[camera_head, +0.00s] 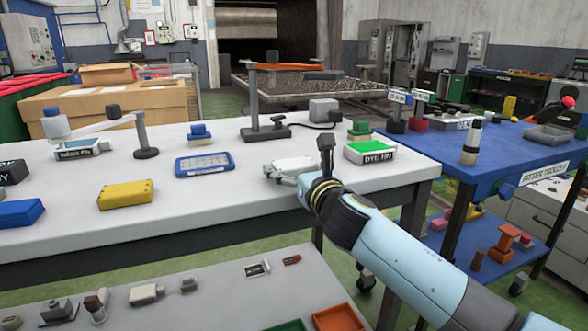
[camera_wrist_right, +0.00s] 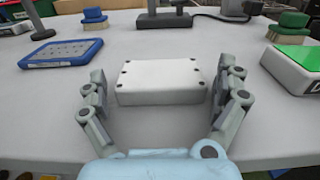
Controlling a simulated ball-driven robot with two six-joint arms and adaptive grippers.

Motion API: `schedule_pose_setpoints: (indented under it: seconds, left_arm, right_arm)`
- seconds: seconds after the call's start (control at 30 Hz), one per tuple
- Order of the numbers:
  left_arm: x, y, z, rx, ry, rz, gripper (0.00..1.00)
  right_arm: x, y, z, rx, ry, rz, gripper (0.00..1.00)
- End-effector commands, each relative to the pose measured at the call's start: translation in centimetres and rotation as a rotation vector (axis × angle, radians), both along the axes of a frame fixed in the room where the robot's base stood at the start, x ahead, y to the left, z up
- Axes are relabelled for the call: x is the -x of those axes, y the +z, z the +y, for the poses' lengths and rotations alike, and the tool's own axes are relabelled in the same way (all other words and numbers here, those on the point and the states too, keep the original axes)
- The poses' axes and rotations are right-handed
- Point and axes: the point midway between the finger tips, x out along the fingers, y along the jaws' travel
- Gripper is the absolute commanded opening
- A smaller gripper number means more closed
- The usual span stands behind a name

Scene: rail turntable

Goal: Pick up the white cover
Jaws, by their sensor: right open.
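The white cover (camera_wrist_right: 161,80) is a flat rectangular box with small dark screws at its corners. It lies on the white table. In the head view the white cover (camera_head: 294,164) shows only in part, behind my right gripper (camera_head: 292,178). In the right wrist view my right gripper (camera_wrist_right: 165,110) is open, with one finger at the left and one at the right of the cover. Whether the fingers touch its sides I cannot tell. My left gripper is not in view.
A blue tablet-like device (camera_head: 205,164) lies left of the cover. A green-topped box (camera_head: 370,152) stands close on the right. A grey stand (camera_head: 266,126) is behind. A yellow block (camera_head: 126,195) lies farther left. The white table (camera_head: 235,198) is bare in front.

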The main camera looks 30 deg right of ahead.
Motion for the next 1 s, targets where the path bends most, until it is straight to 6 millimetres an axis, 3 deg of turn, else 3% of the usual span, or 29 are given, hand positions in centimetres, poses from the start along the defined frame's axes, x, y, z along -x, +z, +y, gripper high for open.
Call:
schedule_pose_setpoints:
  seconds: [0.23,0.67,1.0]
  left_arm:
    - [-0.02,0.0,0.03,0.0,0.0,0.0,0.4]
    - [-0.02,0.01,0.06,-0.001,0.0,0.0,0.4]
    - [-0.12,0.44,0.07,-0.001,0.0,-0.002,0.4]
  right_arm:
    - [-0.1,-0.01,-0.04,0.0,0.0,0.001,0.97]
    - [-0.08,-0.02,-0.02,0.0,0.0,0.001,0.41]
    - [-0.1,0.62,-0.01,-0.001,0.001,-0.002,0.41]
